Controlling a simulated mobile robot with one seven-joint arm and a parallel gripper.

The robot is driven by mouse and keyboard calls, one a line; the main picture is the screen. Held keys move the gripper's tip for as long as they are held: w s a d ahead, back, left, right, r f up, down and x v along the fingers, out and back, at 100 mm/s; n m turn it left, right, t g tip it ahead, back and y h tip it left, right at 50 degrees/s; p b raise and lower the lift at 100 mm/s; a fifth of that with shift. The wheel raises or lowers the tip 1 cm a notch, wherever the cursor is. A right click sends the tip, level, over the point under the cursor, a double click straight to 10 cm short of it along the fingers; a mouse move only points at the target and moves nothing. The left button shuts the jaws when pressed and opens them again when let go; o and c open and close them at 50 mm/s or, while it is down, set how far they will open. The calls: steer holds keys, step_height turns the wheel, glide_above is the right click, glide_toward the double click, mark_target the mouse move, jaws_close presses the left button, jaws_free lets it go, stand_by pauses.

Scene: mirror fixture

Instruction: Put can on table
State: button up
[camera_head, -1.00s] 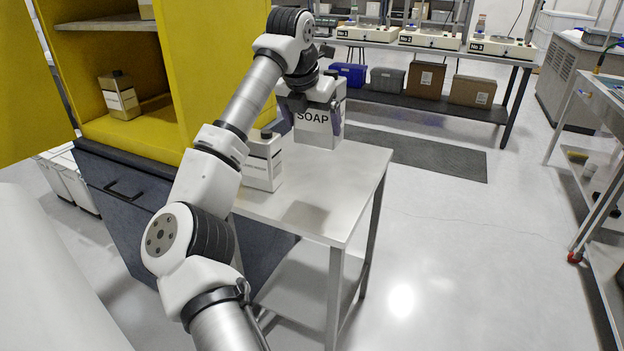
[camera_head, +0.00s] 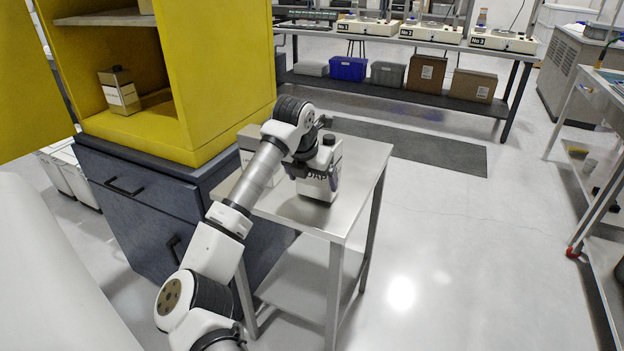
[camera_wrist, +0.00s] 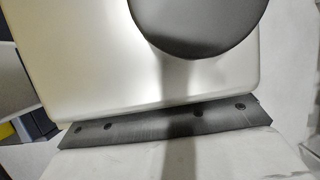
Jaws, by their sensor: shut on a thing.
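The can (camera_head: 318,186) is a pale rectangular container with a dark cap and "SOAP" lettering, partly hidden by my arm in the head view. My gripper (camera_head: 318,170) is shut on it. The can is upright at the metal table (camera_head: 352,210), low over its front part; I cannot tell whether its base touches the top. In the wrist view the can's pale top (camera_wrist: 90,60) and round dark cap (camera_wrist: 195,25) fill the upper part, with a dark finger pad along its edge.
A second pale container (camera_head: 247,142) stands on the table behind my arm, mostly hidden. The open yellow cabinet (camera_head: 225,80) is at the left with another can (camera_head: 120,92) on its shelf. The table's right side is clear. A back bench (camera_head: 440,98) holds boxes underneath.

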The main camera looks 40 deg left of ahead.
steer(key=shift+f, duration=0.25)
